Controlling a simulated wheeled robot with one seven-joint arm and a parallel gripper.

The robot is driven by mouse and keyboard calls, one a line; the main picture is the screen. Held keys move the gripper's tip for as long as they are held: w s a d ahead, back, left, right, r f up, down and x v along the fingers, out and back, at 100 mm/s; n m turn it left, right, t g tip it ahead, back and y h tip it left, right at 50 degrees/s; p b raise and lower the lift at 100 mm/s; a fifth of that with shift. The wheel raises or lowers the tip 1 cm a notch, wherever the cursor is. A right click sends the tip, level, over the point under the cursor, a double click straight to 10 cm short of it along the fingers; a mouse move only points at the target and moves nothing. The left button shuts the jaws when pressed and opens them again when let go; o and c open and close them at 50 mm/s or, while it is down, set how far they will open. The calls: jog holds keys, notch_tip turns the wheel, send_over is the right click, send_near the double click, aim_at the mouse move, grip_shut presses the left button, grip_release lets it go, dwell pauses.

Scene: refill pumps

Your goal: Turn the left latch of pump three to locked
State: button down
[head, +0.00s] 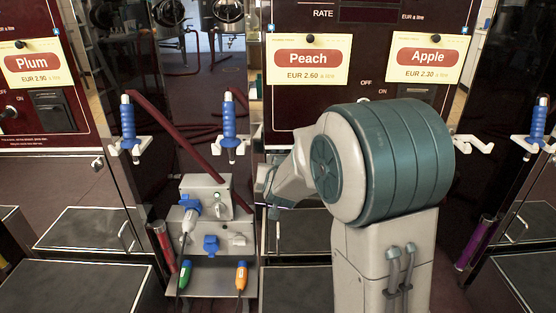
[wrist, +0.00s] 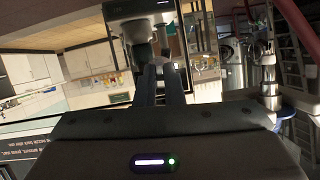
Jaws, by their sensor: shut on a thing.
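My gripper (wrist: 164,68) reaches away from me in the wrist view, its two dark fingers close together at a glossy dark panel. The fingers are shut on a small latch, mostly hidden between them. In the head view my arm stands before the pump with the Peach sign (head: 308,58), its wrist at that pump's lower left edge; the fingertips are hidden there. Whether the latch is at its locked mark cannot be seen. No pump number is readable. A similar small latch (head: 97,163) shows on the pump with the Plum sign (head: 38,64).
Blue-handled nozzles (head: 128,126) hang on white hooks beside the pumps. A grey socket box (head: 205,235) with blue, green and orange plugs stands close left of my wrist. Dark platforms (head: 75,285) lie low in front.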

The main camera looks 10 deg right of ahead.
jog(key=shift+r+n+h+p, duration=0.3)
jog(key=shift+n+p, duration=0.1)
jog(key=shift+p, duration=0.5)
jog(key=shift+f, duration=0.15)
jog(key=c, duration=1.5)
grip_release()
jog(key=shift+a, duration=0.1)
jog(key=shift+c, duration=0.2)
jog(key=p+v, duration=0.4)
jog(key=v, duration=0.9)
jog(key=shift+s, duration=0.35)
jog(key=shift+a, duration=0.15)
